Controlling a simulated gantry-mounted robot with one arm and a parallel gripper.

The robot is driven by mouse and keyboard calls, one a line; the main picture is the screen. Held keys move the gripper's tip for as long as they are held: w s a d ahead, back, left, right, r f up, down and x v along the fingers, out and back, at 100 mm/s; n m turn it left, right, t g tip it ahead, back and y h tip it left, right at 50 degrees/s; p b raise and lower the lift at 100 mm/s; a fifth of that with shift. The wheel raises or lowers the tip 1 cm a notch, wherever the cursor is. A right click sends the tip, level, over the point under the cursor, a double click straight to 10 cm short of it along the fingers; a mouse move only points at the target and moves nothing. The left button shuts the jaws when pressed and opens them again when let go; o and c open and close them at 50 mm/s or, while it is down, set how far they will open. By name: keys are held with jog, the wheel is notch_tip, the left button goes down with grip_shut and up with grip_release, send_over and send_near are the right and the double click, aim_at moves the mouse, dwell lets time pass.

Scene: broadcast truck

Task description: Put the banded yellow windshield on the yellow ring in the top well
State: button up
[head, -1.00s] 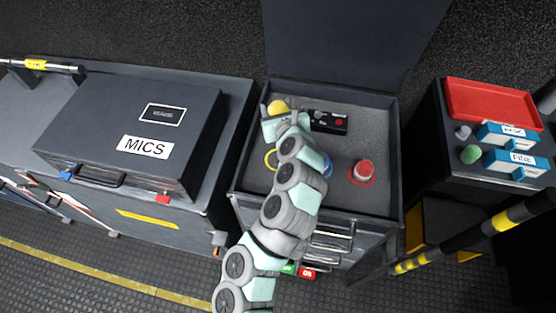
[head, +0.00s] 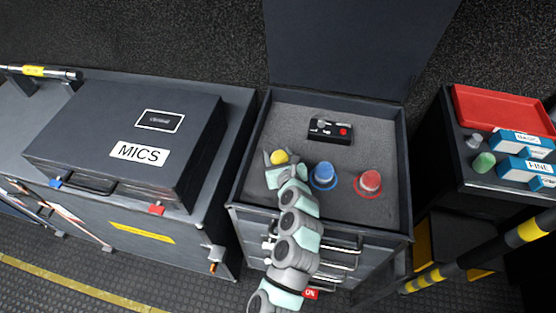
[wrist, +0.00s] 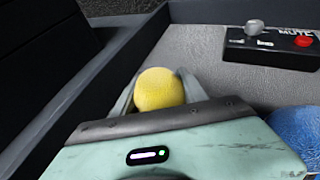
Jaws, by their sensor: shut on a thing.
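The yellow windshield (head: 279,156) is held at the left side of the open grey well (head: 290,115). In the wrist view its rounded yellow top (wrist: 160,88) sits between the two fingers; no band shows on the visible part. My gripper (head: 277,159) is shut on it, and it also shows in the wrist view (wrist: 158,92). The yellow ring is not visible now; my gripper and arm cover that area of the well floor. I cannot tell whether the windshield touches the floor. A blue windshield (head: 323,175) and a red windshield (head: 369,182) stand to the right, on matching rings.
A black control box (head: 330,131) with a red button lies at the back of the well. The well's walls surround my gripper, with the left wall close by. A raised dark lid (head: 350,45) stands behind. A MICS case (head: 130,130) is at left; a red tray (head: 500,108) is at right.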

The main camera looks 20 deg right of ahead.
aim_at(280, 161)
jog(key=shift+f, duration=0.7)
jog(key=shift+f, duration=0.1)
jog(key=o, duration=1.3)
jog(key=shift+s+r, duration=0.2)
jog(key=shift+r, duration=0.1)
jog(key=shift+p+v, duration=1.05)
jog(key=shift+v, duration=2.45)
